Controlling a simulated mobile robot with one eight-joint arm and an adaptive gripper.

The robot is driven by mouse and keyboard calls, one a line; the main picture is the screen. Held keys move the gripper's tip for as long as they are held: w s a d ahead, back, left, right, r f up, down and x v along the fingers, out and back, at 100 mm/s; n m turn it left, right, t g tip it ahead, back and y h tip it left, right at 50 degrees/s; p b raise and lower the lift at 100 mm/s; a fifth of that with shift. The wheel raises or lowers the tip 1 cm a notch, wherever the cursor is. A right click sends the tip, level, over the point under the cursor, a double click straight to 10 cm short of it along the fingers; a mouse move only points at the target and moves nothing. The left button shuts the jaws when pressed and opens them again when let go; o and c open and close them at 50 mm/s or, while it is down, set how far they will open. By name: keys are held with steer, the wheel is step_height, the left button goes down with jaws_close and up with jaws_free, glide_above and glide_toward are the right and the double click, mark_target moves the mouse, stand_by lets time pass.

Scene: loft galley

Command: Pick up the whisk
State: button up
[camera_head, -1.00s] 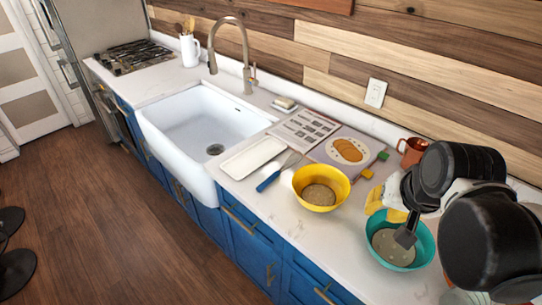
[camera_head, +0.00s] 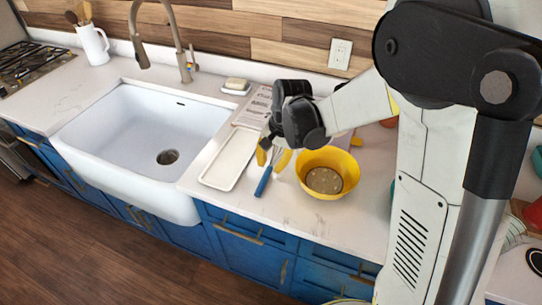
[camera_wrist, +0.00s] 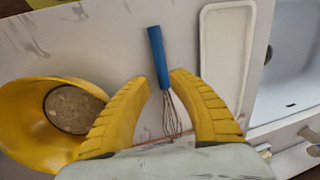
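The whisk (camera_wrist: 158,58) has a blue handle and a wire head and lies on the white counter. In the head view its blue handle (camera_head: 263,181) shows between the white tray and the yellow bowl. My gripper (camera_wrist: 158,78) is open, with yellow fingers on both sides of the whisk in the wrist view. The whisk's wires run back between the fingers, and their end is partly hidden near the gripper's base. In the head view my gripper (camera_head: 272,158) hangs just over the whisk and hides its wire head. I cannot tell whether the fingers touch it.
A yellow bowl (camera_head: 345,161) with a grainy filling stands right of the whisk, close to one finger. A long white tray (camera_head: 216,183) lies on the left. The sink (camera_head: 95,150) is beyond it. An open book (camera_head: 257,103) lies behind my gripper.

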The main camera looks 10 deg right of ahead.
mark_target(265, 177)
steer(key=f, duration=0.2)
steer(key=a+f+b, duration=0.1)
steer(key=f, duration=0.1)
steer(key=f+b, duration=0.1)
steer(key=f, duration=0.1)
steer(key=shift+w+a+f, duration=0.15)
steer(key=shift+a+f, duration=0.2)
steer(key=shift+f, duration=0.05)
steer(key=shift+r, duration=0.1)
jaws_close()
